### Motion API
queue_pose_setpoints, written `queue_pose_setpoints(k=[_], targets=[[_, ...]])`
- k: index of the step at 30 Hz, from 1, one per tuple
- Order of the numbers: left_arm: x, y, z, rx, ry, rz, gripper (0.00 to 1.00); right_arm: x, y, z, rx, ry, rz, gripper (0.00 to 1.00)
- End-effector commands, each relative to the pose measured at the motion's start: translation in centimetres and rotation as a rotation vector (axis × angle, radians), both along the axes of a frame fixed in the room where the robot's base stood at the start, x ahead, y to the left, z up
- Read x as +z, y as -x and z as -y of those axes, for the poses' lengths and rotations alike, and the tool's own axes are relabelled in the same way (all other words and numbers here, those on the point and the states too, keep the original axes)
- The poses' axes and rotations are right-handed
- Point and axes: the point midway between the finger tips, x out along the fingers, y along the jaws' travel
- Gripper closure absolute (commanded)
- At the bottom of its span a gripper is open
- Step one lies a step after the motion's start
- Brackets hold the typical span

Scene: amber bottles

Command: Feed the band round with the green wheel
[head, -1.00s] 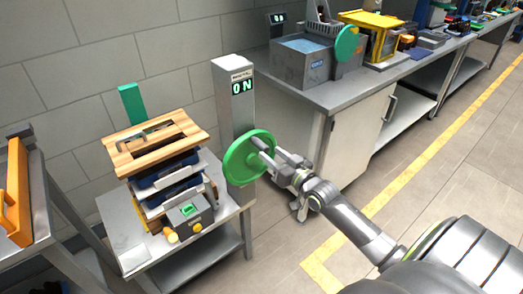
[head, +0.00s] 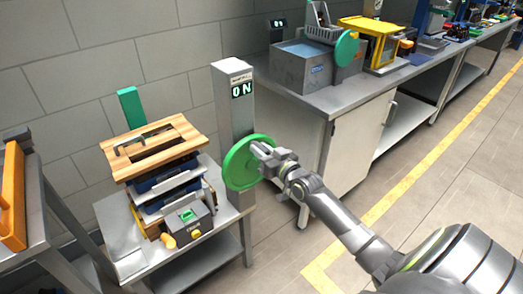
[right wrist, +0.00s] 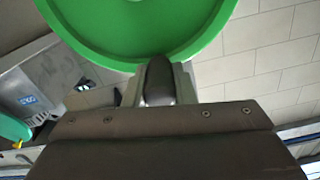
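The green wheel (head: 242,168) stands upright on the front of the grey column (head: 234,105), whose display reads "ON". My right gripper (head: 262,152) is at the wheel's upper right face in the head view. Its fingers look close together, but I cannot tell whether they are shut on the wheel or a handle. In the right wrist view the wheel (right wrist: 140,25) fills the top, with a dark finger (right wrist: 158,80) at its lower rim. I cannot clearly make out the band. My left gripper is not in view.
A small table (head: 133,262) left of the column holds a wooden board (head: 175,135) on stacked blue and white parts and a grey control box (head: 188,220). An orange-framed stand (head: 14,200) is at far left. A workbench (head: 350,92) stands behind right. The floor at right is clear.

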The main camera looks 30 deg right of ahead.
Motion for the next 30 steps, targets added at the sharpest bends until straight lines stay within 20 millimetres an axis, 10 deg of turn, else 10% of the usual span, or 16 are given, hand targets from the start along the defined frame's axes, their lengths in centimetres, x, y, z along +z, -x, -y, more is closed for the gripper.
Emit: queue_pose_setpoints(k=[4,30], targets=[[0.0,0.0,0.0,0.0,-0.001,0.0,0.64,0.0,0.0,0.0,0.0,0.0,0.0,1.0],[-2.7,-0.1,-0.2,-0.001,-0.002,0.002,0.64,-1.0,0.2,-2.4,0.001,0.355,0.031,1.0]])
